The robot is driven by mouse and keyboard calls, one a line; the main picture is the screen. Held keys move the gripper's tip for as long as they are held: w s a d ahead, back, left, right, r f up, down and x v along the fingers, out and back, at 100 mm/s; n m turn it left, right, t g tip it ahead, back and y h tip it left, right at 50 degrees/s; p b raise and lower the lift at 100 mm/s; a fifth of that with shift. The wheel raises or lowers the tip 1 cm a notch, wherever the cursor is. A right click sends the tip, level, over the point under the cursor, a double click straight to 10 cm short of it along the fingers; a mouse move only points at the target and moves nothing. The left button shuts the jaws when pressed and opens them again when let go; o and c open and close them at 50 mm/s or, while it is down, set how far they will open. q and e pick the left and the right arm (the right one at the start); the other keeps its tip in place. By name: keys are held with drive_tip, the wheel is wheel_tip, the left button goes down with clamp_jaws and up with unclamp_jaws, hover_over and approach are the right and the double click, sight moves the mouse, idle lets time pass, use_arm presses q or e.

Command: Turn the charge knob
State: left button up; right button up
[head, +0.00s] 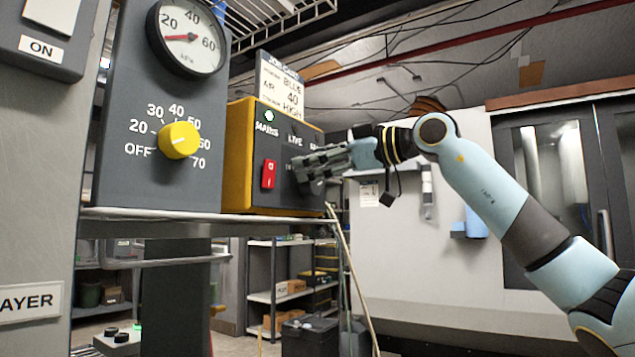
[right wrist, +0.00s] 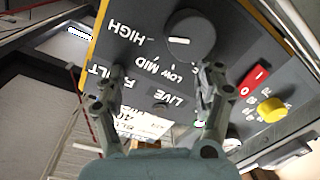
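The charge knob (right wrist: 189,38) is a dark round knob with a white mark, on the grey front of the yellow-sided box (head: 238,160). HIGH, MID and LOW are printed around it; its mark lies on the side toward HIGH. My right gripper (head: 306,172) is at the right part of the box front. In the right wrist view its fingers (right wrist: 163,85) are spread and empty, with the knob beyond them, nearer the right-hand finger. My left gripper is not in view.
A red switch (head: 269,173) and a lit green MAINS lamp (head: 269,117) are on the box front. A card (head: 280,85) above reads BLUE, 40, HIGH. Left stand a yellow knob (head: 179,140) and a gauge (head: 188,37). A shelf edge (head: 150,214) runs below.

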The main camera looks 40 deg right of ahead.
sight(304, 136)
wheel_tip(304, 136, up, 5)
drive_tip(key=shift+r, duration=0.1)
drive_tip(key=shift+s, duration=0.1)
idle(0.6)
